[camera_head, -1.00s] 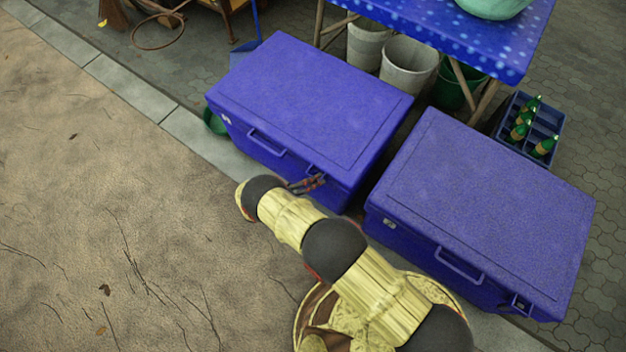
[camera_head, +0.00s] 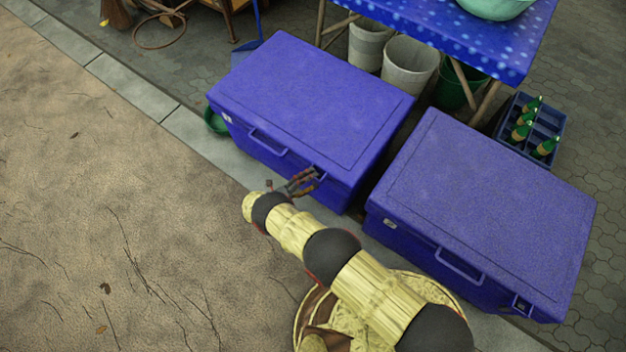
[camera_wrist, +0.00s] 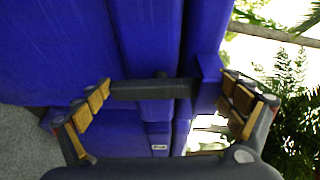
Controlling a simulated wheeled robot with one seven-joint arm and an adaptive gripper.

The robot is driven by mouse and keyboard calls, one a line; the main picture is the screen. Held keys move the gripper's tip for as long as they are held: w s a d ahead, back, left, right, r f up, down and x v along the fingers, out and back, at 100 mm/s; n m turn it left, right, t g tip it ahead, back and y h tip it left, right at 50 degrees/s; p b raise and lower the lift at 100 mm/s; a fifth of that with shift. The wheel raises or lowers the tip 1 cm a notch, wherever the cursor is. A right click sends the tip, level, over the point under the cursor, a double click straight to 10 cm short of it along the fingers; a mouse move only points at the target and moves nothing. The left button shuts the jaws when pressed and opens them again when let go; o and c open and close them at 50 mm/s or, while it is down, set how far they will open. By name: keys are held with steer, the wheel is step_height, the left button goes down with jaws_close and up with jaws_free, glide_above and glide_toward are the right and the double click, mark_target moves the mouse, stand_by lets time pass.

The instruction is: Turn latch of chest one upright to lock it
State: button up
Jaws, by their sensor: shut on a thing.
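The left blue chest (camera_head: 315,95) stands closed on the paving, with a handle (camera_head: 268,143) on its front. My gripper (camera_head: 312,180) is at the right part of that front, by the latch, which is mostly hidden there by the fingers. In the wrist view, the latch (camera_wrist: 150,89) is a dark bar lying crosswise over the vertical blue bands of the chest front, with a blue block at its right end. My gripper (camera_wrist: 167,84) has one finger at each end of this latch and is shut on it.
A second blue chest (camera_head: 490,205) stands close on the right, with its own latch (camera_head: 521,305). Behind are a blue table (camera_head: 440,35), buckets (camera_head: 408,65) and a bottle crate (camera_head: 513,105). Open sandy ground (camera_head: 100,200) lies at left.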

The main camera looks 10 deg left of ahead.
steer(key=shift+a, duration=0.1)
steer(key=o, duration=0.8)
steer(key=shift+o, duration=0.2)
steer(key=v, duration=1.2)
